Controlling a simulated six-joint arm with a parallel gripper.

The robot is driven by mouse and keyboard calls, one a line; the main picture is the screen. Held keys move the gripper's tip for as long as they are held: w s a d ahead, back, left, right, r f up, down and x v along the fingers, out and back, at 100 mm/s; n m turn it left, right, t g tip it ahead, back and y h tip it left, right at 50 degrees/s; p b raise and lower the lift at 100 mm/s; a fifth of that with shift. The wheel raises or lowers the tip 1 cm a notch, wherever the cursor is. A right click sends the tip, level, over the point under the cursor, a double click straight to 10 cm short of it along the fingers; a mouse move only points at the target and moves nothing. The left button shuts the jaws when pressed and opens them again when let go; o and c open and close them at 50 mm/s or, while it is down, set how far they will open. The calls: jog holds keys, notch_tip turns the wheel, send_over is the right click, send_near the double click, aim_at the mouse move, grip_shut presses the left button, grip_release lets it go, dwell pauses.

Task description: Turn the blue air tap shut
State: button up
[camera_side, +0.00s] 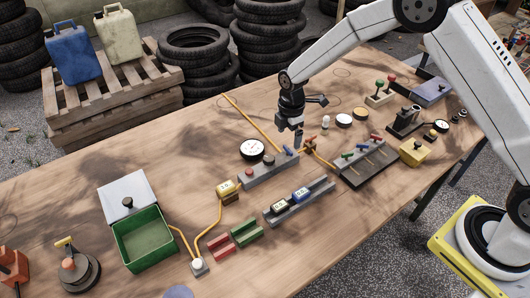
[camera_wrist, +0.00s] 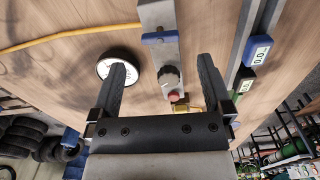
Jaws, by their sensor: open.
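A blue tap handle (camera_side: 288,151) sits at the right end of a narrow grey block (camera_side: 262,175) on the wooden table. In the wrist view the blue handle (camera_wrist: 160,38) lies crosswise over the block, beyond my fingertips. A black knob (camera_wrist: 168,77) and a red button (camera_wrist: 173,97) are on the same block, between my fingers in that view. My gripper (camera_side: 298,143) points down close to the blue handle's right side. It is open and empty, its two fingers wide apart in the wrist view (camera_wrist: 164,65). I see no contact with the handle.
A round gauge (camera_side: 253,149) stands behind the block. A yellow hose (camera_side: 250,122) runs behind. Bare table lies left of the gauge.

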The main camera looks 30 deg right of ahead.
aim_at(288, 149)
jog(key=shift+f, duration=2.4)
jog(key=c, duration=1.3)
